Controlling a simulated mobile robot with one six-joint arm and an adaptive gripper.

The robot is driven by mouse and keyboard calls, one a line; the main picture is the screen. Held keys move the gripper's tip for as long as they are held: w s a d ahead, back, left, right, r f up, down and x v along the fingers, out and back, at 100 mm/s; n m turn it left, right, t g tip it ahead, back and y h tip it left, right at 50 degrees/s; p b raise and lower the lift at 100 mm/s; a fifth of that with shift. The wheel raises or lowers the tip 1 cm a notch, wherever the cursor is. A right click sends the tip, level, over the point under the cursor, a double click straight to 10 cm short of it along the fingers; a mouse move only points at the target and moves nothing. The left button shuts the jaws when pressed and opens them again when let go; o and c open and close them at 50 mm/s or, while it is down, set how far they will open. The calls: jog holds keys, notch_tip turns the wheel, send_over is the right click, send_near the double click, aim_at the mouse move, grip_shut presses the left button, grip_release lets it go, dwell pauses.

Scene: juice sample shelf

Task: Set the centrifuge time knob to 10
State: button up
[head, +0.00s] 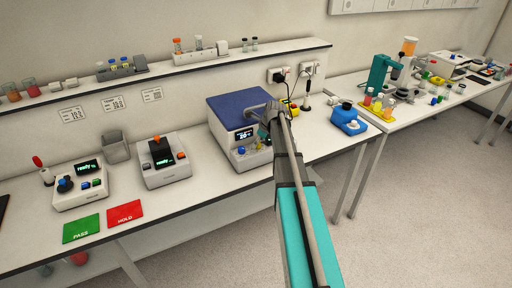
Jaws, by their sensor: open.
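The centrifuge (218,131) is a white box with a dark blue lid (240,102), standing on the bench in the middle of the head view. Its small display (244,135) appears to read 20. I cannot tell which one is the time knob. My gripper (263,133) is at the right side of the centrifuge front, close to the panel. It is open and looks empty. My arm hides the right part of the front, and contact with a knob cannot be made out.
Left of the centrifuge stand a white device with an orange button (167,174) and another with a blue knob (80,187). A green PASS card (81,229) and red HOLD card (125,214) lie in front. A blue device (348,121) stands right. A shelf (190,68) runs behind.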

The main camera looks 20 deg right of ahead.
jog(key=shift+w+a+f, duration=0.1)
jog(key=shift+f, duration=0.25)
